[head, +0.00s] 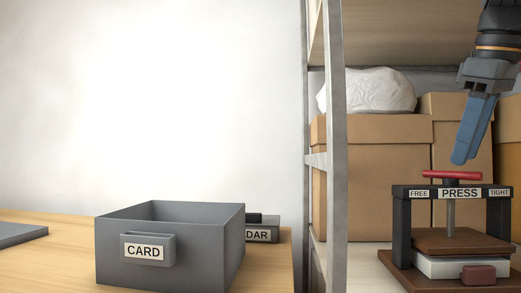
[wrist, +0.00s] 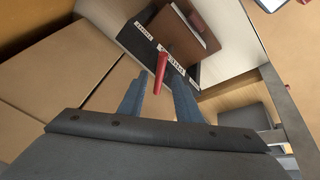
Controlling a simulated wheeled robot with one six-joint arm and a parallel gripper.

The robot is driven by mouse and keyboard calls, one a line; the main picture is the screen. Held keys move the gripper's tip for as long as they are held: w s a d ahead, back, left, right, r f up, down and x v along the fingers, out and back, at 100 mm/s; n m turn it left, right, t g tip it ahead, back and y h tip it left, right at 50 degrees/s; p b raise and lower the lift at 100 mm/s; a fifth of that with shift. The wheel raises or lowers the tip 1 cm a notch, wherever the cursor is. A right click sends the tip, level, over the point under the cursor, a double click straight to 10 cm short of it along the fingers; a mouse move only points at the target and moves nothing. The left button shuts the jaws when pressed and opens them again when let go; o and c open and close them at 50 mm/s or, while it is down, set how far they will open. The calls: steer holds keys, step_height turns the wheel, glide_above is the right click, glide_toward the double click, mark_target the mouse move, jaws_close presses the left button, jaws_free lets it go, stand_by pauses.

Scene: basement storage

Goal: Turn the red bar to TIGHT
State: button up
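The red bar (head: 440,174) sits on top of the screw of the press (head: 395,225), lying roughly crosswise above the beam. The beam reads FREE at left, PRESS in the middle and TIGHT (head: 499,194) at right. My gripper (head: 461,160) points down just above the bar, apart from it as far as I can tell. Nothing is held.
The press has a brown plate (head: 460,241) over a white block (head: 450,267). Cardboard boxes (head: 380,160) and a white bag (head: 370,90) stand behind it on the shelf. A metal post (head: 336,130) rises to the left. A grey CARD bin (head: 200,250) is on the wooden table.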

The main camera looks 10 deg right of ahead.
mark_target(464, 173)
steer(key=shift+b+x, duration=1.5)
steer(key=shift+b, duration=0.15)
steer(key=shift+s, duration=0.1)
jaws_close()
